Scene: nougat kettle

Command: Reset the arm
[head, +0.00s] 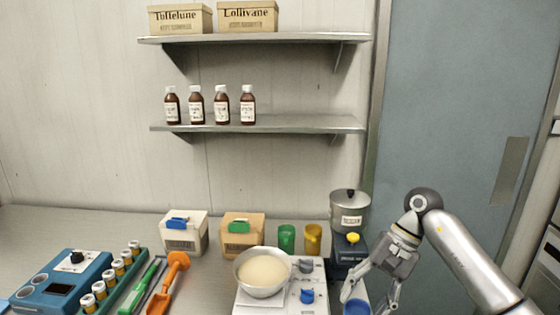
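My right arm comes in from the right, and its gripper (371,294) points down at the front right of the counter. Its fingers are spread apart with nothing seen held between them. The fingertips are close to the bottom edge of the picture, near a blue round item (356,307) that is partly cut off. I cannot tell whether they touch it. My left arm and gripper are not in view.
A metal bowl of pale contents (263,273) sits on a white device (308,272). A lidded pot (350,211), green cup (287,238), yellow cup (312,239) and two boxes stand behind. A blue device (62,281), vial rack and orange scoop (171,280) lie left. Shelves hold bottles.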

